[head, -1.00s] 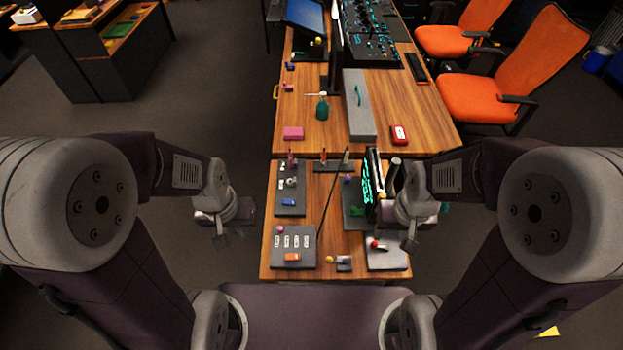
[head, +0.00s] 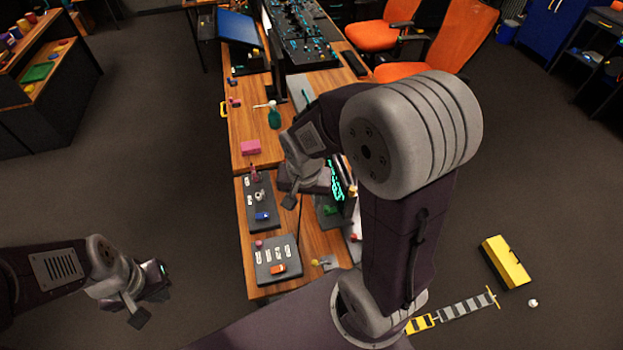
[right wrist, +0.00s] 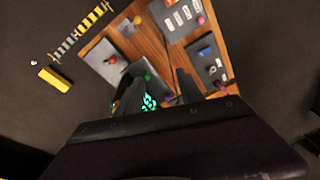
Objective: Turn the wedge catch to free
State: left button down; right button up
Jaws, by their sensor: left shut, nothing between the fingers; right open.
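I cannot tell for sure which small part is the wedge catch. A dark panel with white labels (head: 262,271) carries an orange piece (head: 278,269) near the front of the wooden table. Another dark panel (head: 250,190) behind it carries a pale knob and a blue piece (head: 262,216). The right wrist view also shows a pale panel (right wrist: 95,57) with a red knob (right wrist: 111,60). My right gripper (head: 289,188) is open above the table beside the rear dark panel, its tips partly hidden; its fingers show in the wrist view (right wrist: 157,88). My left gripper (head: 138,305) is shut and empty, left of the table.
A yellow box (head: 505,262) lies on the floor at right.

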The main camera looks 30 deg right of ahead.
jog(key=w+d+f+m+t+h+b, duration=0.1)
jog(key=w+d+f+m, duration=0.15)
jog(key=w, duration=0.55)
jog(key=w+d+f+m+h+b, duration=0.2)
jog(key=w+d+m, duration=0.2)
jog(key=w, duration=0.4)
jog(key=shift+m+g, duration=0.25)
jog(key=shift+g, duration=0.35)
jog(key=x, duration=1.2)
jog(key=w+x, duration=0.1)
jog(key=x, duration=0.5)
jog(key=shift+d+p, duration=0.25)
jog(key=shift+p, duration=0.1)
jog(key=shift+d+f+h, duration=0.1)
jog(key=shift+f+h, duration=0.2)
grip_shut()
